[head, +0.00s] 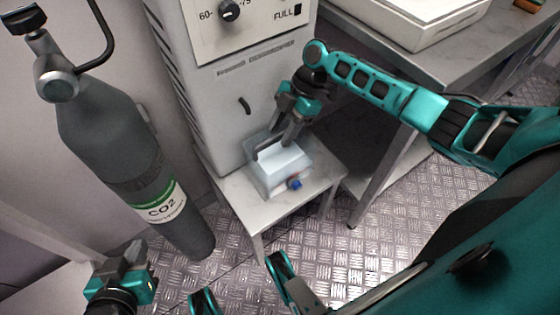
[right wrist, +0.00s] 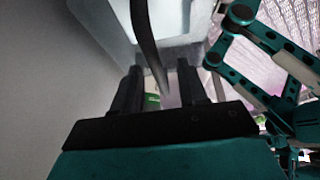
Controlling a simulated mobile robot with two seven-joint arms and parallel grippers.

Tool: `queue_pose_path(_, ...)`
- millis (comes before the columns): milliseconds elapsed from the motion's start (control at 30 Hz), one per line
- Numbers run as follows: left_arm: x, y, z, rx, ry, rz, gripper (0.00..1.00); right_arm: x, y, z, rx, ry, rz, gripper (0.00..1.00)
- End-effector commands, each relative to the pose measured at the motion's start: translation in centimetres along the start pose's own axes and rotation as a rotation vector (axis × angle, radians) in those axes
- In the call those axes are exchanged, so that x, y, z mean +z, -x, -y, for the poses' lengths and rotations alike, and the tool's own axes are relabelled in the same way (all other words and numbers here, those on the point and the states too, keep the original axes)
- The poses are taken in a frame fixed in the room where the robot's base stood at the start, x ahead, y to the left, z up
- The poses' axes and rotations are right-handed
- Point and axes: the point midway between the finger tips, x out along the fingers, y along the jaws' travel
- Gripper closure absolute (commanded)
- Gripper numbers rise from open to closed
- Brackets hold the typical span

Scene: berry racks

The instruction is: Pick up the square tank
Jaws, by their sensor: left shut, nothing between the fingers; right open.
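The square tank (head: 287,164) is a pale, translucent box with a blue knob or tap low at its front. It stands on a small grey table, below the control panel machine. My right gripper (head: 273,148) is over the tank's top, fingers pointing down and apart. In the right wrist view, a dark curved strip (right wrist: 146,38), seemingly the tank's handle, runs between the open fingers (right wrist: 158,78); whether they touch it I cannot tell. A pale blue-white surface, likely the tank (right wrist: 120,12), shows beyond. My left gripper (head: 132,252) is shut and empty at the lower left.
The small table (head: 317,192) is bare around the tank. The tall grey machine (head: 225,115) rises right behind it. A CO2 cylinder (head: 105,135) stands to the left. A bench (head: 405,70) with a white tray (head: 420,35) is at the right. Metal floor (head: 370,235) is open in front.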

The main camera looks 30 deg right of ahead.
Motion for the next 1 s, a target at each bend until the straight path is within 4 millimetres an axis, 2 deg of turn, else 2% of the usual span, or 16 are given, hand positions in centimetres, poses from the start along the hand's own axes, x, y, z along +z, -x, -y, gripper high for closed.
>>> queue_pose_path(33, 0.4, -0.3, -0.1, 0.002, 0.0, 0.003, 1.0, 0.1, -1.1, 0.0, 0.0, -0.001, -0.001, 0.58)
queue_pose_path(133, 0.5, -0.3, -0.2, 0.006, 0.001, 0.01, 1.0, 0.1, -1.8, -0.1, 0.001, -0.001, 0.0, 0.58)
queue_pose_path(433, -0.1, -0.2, -0.5, 0.008, 0.008, -0.002, 1.0, 0.0, -1.7, -0.1, 0.001, -0.001, 0.0, 0.58)
queue_pose_path(1000, 0.5, -0.4, -0.3, 0.006, 0.007, 0.005, 1.0, 0.2, -2.1, -0.1, 0.001, -0.001, 0.0, 0.58)
